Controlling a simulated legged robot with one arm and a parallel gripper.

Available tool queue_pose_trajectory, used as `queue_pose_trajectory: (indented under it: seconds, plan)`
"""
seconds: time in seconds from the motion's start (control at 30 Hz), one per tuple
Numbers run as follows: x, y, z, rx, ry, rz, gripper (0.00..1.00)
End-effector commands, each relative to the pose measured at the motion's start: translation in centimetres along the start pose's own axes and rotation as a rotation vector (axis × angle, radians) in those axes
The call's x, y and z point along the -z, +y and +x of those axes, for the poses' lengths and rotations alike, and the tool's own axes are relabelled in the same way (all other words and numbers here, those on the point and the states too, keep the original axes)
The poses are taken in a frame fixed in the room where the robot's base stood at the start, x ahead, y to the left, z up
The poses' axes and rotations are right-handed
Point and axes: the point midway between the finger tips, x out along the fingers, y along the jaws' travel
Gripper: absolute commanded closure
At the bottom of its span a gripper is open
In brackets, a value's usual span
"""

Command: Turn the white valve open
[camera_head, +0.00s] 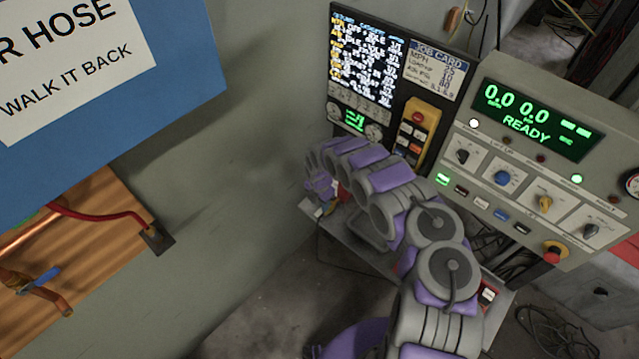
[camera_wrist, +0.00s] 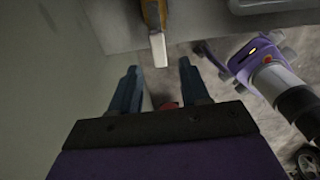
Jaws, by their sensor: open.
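I cannot make out a white valve for certain in either view. My gripper (camera_wrist: 158,67) is open in the wrist view, with its two dark blue fingers apart. A yellow-orange piece with a white end (camera_wrist: 158,50) lies just beyond and between the fingertips; I cannot tell what it is. A small red thing (camera_wrist: 168,105) shows low between the fingers, partly hidden by the gripper body. In the head view my gripper (camera_head: 320,190) is small, at the far end of my purple and grey arm, beside the grey wall. A blue-handled valve (camera_head: 42,279) is at the lower left.
A control console (camera_head: 545,150) with a green READY display stands at the right. A yellow button box (camera_head: 416,130) and a dark screen panel (camera_head: 365,55) are behind my arm. A grey shelf (camera_head: 345,232) lies under it. A blue sign (camera_head: 190,85) is at upper left.

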Motion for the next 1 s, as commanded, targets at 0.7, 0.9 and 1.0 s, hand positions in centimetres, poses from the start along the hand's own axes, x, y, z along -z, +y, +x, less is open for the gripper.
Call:
queue_pose_trajectory:
  seconds: [0.7,0.9,1.0]
  plan:
    - [-0.2,0.2,-12.2,-0.002,-0.004,0.001,0.54]
    - [-0.1,0.2,-12.8,-0.002,-0.002,0.001,0.54]
    - [-0.1,0.2,-12.8,-0.001,-0.001,0.001,0.54]
